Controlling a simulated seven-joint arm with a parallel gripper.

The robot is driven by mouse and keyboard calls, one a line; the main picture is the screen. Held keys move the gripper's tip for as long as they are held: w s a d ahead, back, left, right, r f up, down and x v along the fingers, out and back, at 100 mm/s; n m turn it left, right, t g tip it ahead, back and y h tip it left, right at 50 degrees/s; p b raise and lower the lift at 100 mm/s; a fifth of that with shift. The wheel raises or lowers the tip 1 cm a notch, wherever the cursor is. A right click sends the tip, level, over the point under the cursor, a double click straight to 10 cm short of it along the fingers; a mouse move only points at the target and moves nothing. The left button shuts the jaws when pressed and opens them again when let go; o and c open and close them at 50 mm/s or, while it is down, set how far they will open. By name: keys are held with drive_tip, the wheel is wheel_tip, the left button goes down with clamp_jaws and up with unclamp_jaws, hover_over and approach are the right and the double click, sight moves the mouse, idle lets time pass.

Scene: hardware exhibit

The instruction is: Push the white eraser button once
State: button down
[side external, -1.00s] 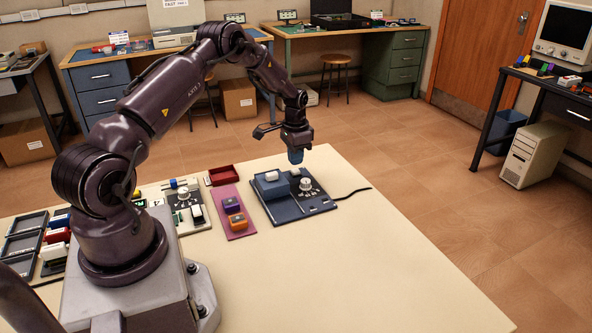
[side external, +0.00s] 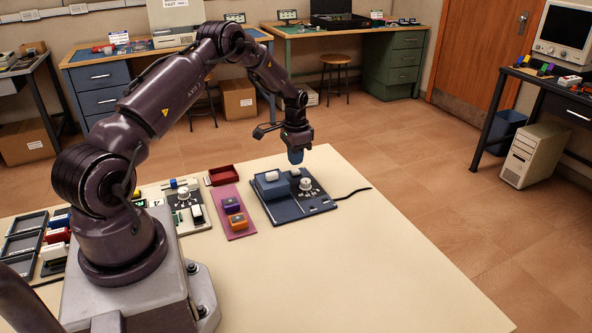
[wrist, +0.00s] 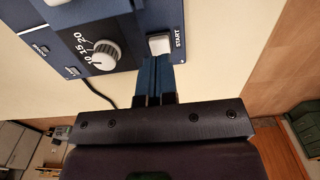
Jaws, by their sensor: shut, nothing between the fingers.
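The eraser is a dark blue device (side external: 320,206) on the table, with a dial knob (side external: 306,184) and a raised blue block topped by a white piece (side external: 271,176). Its white button (side external: 295,171) is at the back of the panel. In the wrist view the white button (wrist: 159,45) sits beside the word START. My gripper (side external: 295,161) is shut, empty and pointing down over the button's area. In the wrist view its blue fingertips (wrist: 157,62) appear close to the button's edge. I cannot tell whether they touch it.
A pink board (side external: 238,228) with a purple and an orange block lies left of the eraser. A red tray (side external: 222,174) is behind that board. A black cable (side external: 354,191) leaves the eraser to the right. The table's front right is clear.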

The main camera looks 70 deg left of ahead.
sight(296, 170)
drive_tip(key=shift+f, duration=1.35)
idle(0.8)
drive_tip(key=shift+r, duration=3.5)
